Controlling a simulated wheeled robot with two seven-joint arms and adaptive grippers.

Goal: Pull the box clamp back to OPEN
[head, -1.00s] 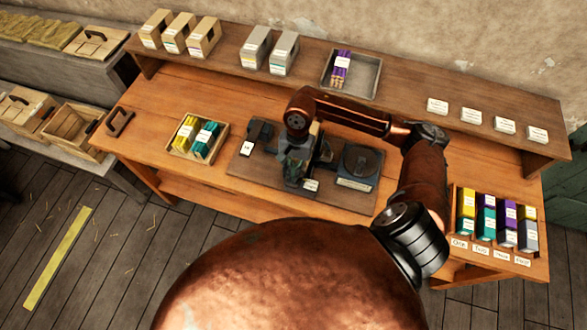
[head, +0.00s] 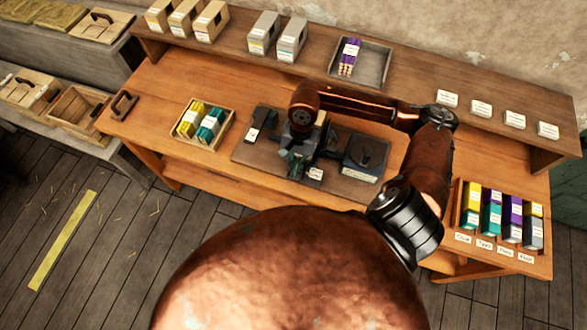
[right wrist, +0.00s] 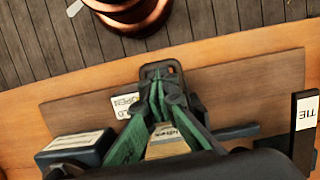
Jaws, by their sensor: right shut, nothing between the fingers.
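My right gripper (right wrist: 156,88) has green fingers drawn together with nothing held. In the right wrist view its tips lie over a dark loop-shaped handle (right wrist: 162,67), apparently the clamp's; I cannot tell whether they touch it. A white label (right wrist: 125,104) ending in OPEN lies left of the fingers. A pale box with a label (right wrist: 167,142) shows between and behind the fingers. In the head view the right gripper (head: 290,168) is at the front middle of the dark press board (head: 245,157), and my arm hides much of the clamp. My left gripper is in neither view.
On the board, a block labelled TIE (right wrist: 305,125) stands at one side and a dark round-topped unit (head: 366,152) at the other. A wooden tray (head: 178,130) of yellow and teal packs is left. A sorting rack (head: 458,222) is right. Boxes line the back shelf (head: 405,82).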

